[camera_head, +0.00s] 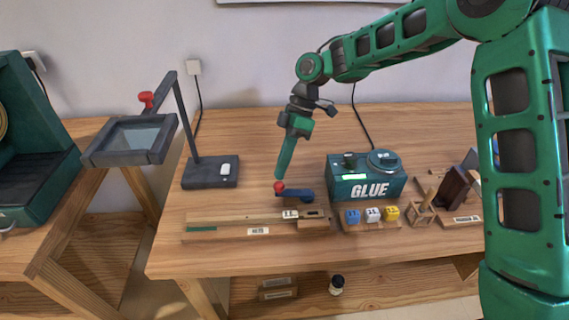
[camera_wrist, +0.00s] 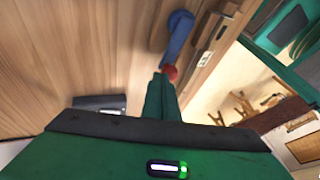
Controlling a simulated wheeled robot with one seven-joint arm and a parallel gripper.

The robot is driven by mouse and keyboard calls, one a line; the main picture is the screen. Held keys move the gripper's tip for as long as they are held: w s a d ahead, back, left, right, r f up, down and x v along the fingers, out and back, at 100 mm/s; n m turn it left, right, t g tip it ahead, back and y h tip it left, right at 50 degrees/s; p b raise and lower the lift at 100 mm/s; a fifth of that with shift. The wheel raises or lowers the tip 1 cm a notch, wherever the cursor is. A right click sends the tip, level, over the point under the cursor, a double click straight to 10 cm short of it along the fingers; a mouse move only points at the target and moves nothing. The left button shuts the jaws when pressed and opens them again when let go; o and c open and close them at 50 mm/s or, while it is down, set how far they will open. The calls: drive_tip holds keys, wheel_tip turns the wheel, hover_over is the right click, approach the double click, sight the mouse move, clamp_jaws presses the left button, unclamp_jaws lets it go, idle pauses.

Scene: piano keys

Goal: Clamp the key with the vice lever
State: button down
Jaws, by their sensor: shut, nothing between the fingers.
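The vice lever (camera_head: 297,194) is a dark blue bar with a red ball knob (camera_head: 279,187) at its left end. In the wrist view the blue lever (camera_wrist: 178,38) lies ahead of the fingers, with its red knob (camera_wrist: 170,72) at their tips. My gripper (camera_head: 279,176) is shut and empty, pointing down at the knob; it seems to touch or almost touch it. In the wrist view the fingertips (camera_wrist: 164,77) partly cover the knob. A long, thin wooden piece (camera_head: 240,219), probably the key, lies in a wooden holder (camera_head: 258,231) left of the lever.
A teal glue box (camera_head: 367,184) stands right of the lever, with blue, white and yellow blocks (camera_head: 372,215) in front. A lamp-like magnifier stand (camera_head: 210,172) is at the left. Wooden parts (camera_head: 455,190) stand at the right. The table's back (camera_head: 240,125) is clear.

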drive_tip(key=shift+s+n, duration=0.25)
drive_tip(key=shift+n, duration=0.05)
idle(0.4)
drive_tip(key=shift+w+r, duration=0.1)
drive_tip(key=v, duration=0.9)
drive_tip(key=shift+w+r, duration=0.2)
drive_tip(key=shift+r, duration=0.1)
drive_tip(key=shift+d, duration=0.1)
